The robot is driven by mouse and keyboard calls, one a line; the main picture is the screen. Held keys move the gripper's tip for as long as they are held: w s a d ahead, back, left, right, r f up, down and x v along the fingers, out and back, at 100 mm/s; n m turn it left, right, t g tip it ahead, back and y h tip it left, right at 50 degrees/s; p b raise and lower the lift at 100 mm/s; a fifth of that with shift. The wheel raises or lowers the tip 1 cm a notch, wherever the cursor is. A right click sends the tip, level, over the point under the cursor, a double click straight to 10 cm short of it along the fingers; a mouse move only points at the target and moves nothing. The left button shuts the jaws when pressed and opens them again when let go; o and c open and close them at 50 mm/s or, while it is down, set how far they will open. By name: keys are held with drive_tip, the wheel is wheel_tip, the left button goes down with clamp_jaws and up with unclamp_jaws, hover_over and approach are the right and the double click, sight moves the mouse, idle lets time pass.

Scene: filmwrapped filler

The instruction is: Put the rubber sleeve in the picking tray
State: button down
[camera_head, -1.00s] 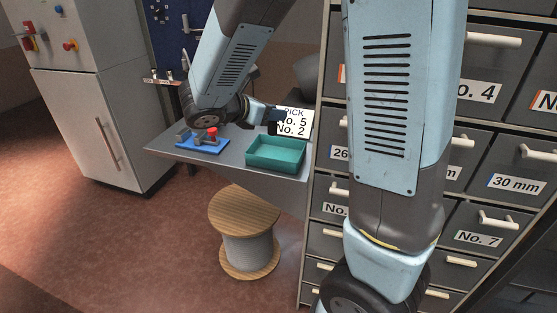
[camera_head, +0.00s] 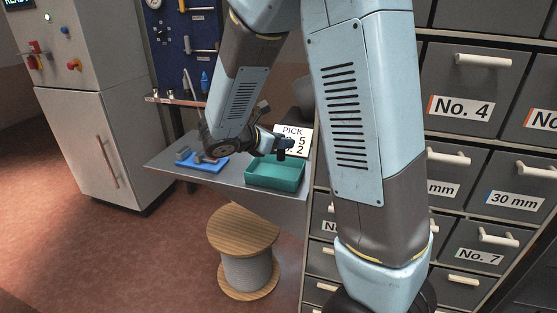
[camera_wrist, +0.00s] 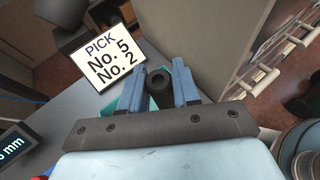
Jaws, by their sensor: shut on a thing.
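The rubber sleeve is a short black ring with a hole (camera_wrist: 157,78). It sits between the two blue fingers of my gripper (camera_wrist: 159,84) in the wrist view, and my gripper is shut on it. In the head view my gripper (camera_head: 285,146) is small and dark, so the sleeve is hard to tell from it there. The picking tray is a green open box (camera_head: 274,182) on the grey shelf. My gripper is above its back right part. The tray also shows in the wrist view, partly hidden behind the fingers (camera_wrist: 151,104).
A white sign (camera_head: 294,131) reading PICK No. 5, No. 2 stands behind the tray. A blue board with parts (camera_head: 205,166) lies left of the tray. Grey drawers (camera_head: 470,190) rise at the right. A wooden spool (camera_head: 243,232) stands on the floor below the shelf.

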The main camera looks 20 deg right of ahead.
drive_tip(key=w+f, duration=0.1)
drive_tip(key=f, duration=0.1)
drive_tip(key=w+f, duration=0.1)
drive_tip(key=w, duration=0.1)
drive_tip(key=w+f, duration=0.1)
drive_tip(key=f, duration=0.1)
drive_tip(key=shift+w+f, duration=0.25)
drive_tip(key=shift+f, duration=0.1)
wheel_tip(320, 180, down, 3)
drive_tip(key=shift+w+f, duration=0.1)
drive_tip(key=shift+f, duration=0.05)
drive_tip(key=c, duration=0.8)
unclamp_jaws()
